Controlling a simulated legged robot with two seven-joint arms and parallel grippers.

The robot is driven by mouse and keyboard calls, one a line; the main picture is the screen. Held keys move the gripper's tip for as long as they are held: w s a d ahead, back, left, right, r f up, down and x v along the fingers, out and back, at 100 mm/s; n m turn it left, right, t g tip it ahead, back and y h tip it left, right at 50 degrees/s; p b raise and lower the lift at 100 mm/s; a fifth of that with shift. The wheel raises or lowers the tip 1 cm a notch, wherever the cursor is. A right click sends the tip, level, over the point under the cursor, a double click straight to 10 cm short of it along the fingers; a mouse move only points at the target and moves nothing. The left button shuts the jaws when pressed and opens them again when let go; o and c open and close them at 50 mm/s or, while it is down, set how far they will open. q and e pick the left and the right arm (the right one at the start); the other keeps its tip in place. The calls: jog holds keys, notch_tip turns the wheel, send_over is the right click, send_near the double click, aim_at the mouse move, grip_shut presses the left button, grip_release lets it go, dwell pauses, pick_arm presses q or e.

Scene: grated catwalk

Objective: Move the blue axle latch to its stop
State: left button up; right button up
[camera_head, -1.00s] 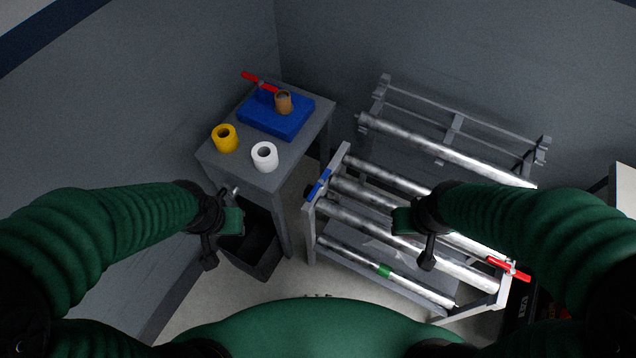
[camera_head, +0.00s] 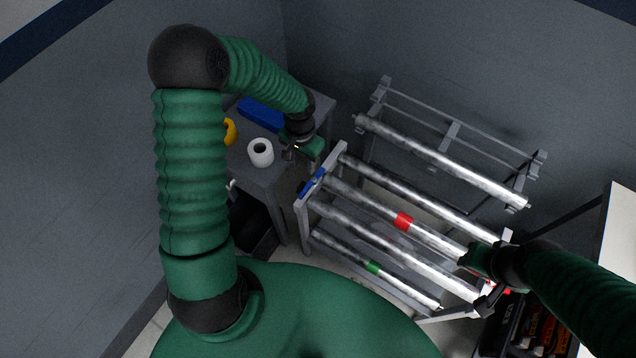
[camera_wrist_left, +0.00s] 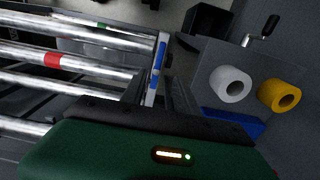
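The blue axle latch (camera_head: 312,184) is on the left end frame of the roller rack (camera_head: 342,154). It also shows in the left wrist view (camera_wrist_left: 159,56), on the rack's end plate near the picture's middle. My left gripper (camera_head: 303,158) reaches down between the side table and the rack's left end, just above and left of the latch, apart from it.
A small table at the left holds a blue block (camera_head: 262,113), a white roll (camera_head: 261,152) and a yellow roll (camera_head: 230,131), partly behind my left arm. A dark bin (camera_wrist_left: 208,20) stands below. Rollers carry red (camera_head: 403,221) and green (camera_head: 372,267) bands.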

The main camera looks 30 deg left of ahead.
aim_at(306, 188)
pick_arm(q)
jog(key=f, duration=1.4)
jog(key=shift+d+f, duration=0.2)
jog(key=shift+f, duration=0.2)
jog(key=shift+a+f, duration=0.3)
jog(key=shift+a, duration=0.05)
jog(key=c, duration=0.3)
jog(key=shift+d, duration=0.2)
grip_shut()
